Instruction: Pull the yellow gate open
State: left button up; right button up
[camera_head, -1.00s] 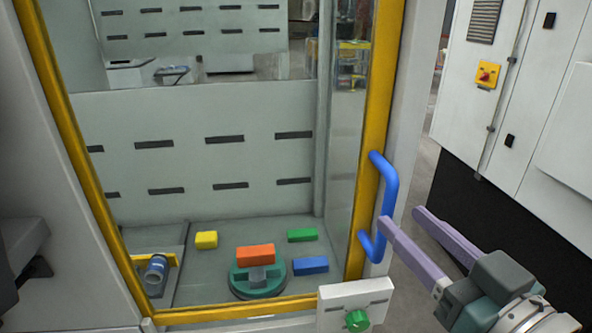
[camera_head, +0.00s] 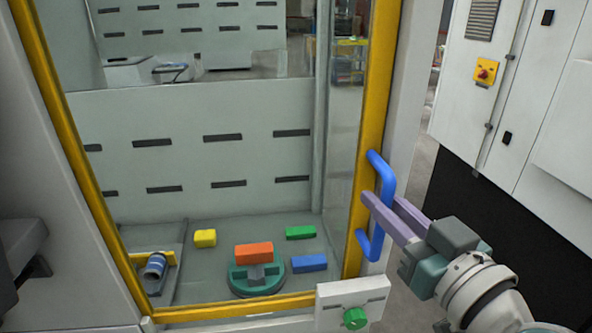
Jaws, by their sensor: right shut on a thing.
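The yellow gate (camera_head: 376,90) is a clear panel in a yellow frame, and it stands shut in the machine's front. Its blue handle (camera_head: 377,163) is an upright bar on the right side of the frame. My right gripper (camera_head: 382,198) comes in from the lower right and is shut on the middle of the blue handle, with one finger on either side of the bar. The finger on the left hides part of the handle. My left gripper is not in view.
Behind the gate, a yellow block (camera_head: 205,238), an orange block (camera_head: 254,253) on a green round fixture (camera_head: 240,284), a green block (camera_head: 300,232) and a blue block (camera_head: 309,263) show. A panel with a green knob (camera_head: 355,318) is below the handle. A white cabinet (camera_head: 560,130) stands right.

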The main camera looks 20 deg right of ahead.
grip_shut()
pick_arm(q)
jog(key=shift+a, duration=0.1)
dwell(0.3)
pick_arm(e)
jog(key=shift+a, duration=0.1)
dwell(0.5)
